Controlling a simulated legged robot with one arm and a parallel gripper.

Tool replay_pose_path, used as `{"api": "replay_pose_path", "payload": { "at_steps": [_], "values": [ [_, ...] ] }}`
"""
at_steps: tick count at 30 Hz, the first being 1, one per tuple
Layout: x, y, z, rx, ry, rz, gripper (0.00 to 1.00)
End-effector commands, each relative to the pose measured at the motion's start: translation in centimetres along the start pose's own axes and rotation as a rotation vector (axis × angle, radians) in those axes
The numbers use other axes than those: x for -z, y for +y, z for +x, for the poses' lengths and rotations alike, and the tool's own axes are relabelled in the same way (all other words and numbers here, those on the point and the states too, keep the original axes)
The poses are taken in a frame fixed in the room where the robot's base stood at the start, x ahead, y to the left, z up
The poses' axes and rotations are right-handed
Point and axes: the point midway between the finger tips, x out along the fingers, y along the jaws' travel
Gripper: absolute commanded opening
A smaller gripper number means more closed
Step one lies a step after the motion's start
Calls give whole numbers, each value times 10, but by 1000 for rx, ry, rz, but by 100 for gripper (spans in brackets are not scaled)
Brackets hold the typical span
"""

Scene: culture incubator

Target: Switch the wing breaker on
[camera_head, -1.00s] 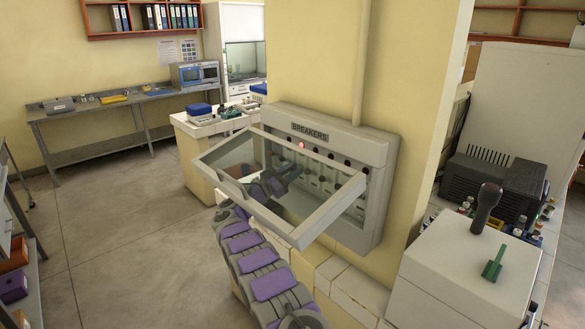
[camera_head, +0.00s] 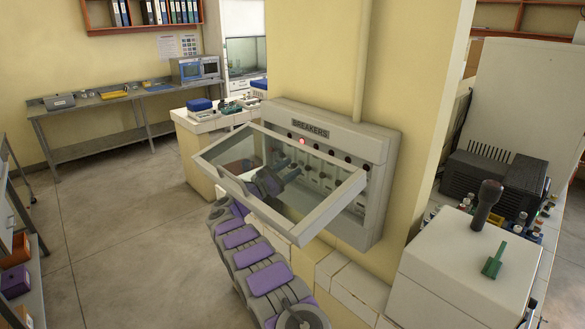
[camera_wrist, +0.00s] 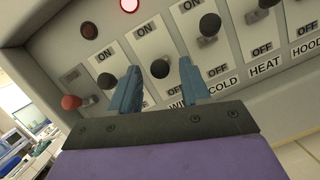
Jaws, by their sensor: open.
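The breaker box (camera_head: 380,160) is on the yellow pillar, its clear-paned cover (camera_head: 318,222) swung open. In the wrist view, the wing breaker's black knob (camera_wrist: 160,68) shows between my gripper's (camera_wrist: 160,85) two blue fingers. The fingers are open and apart, one on each side of the knob; whether either touches it I cannot tell. The knob sits nearer the OFF mark than the ON mark. The plate label reads "WI", the rest hidden by a finger. In the head view my gripper (camera_head: 289,174) shows through the pane, near the switches.
The COLD knob (camera_wrist: 210,24) is close right of my right finger; another black knob (camera_wrist: 107,81) is close left of the left finger. One red lamp (camera_wrist: 129,5) is lit. The cover hangs over my arm.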

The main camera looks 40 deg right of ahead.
Motion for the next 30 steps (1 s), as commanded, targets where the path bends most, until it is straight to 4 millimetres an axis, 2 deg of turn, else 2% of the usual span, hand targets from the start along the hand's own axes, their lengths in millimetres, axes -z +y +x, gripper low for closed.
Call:
{"api": "replay_pose_path", "payload": {
  "at_steps": [3,9,13,24,26,30],
  "values": [
    [0,2,-21,-5,3,-4,47],
    [0,1,-46,-1,2,-1,47],
    [2,1,-54,0,2,-1,47],
    [4,0,-60,0,4,-4,47],
    [8,0,-68,4,10,-10,47],
    [24,-3,-103,21,15,-35,47]
  ]
}}
